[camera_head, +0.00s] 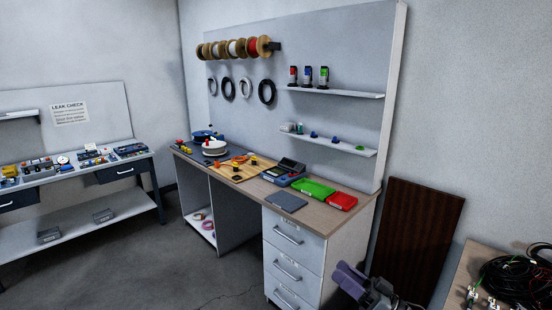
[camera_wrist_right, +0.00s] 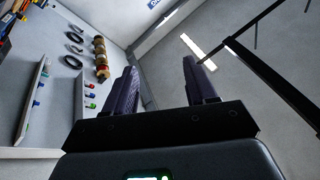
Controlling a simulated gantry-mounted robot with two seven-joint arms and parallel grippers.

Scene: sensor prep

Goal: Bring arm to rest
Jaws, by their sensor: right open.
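My right gripper (camera_head: 352,282) is at the bottom of the head view, in front of the bench's drawer unit and to its right. In the right wrist view my right gripper (camera_wrist_right: 162,78) has its two dark fingers spread apart, with nothing between them. It points up toward the ceiling and walls and touches nothing that I can see. My left gripper is in neither view.
The workbench (camera_head: 240,184) holds a green tray (camera_head: 313,189), a red tray (camera_head: 341,201) and a grey mat (camera_head: 286,202). A brown panel (camera_head: 416,235) leans on the wall. Black cables (camera_head: 518,280) lie on a table at right. The floor (camera_head: 180,265) left of the bench is clear.

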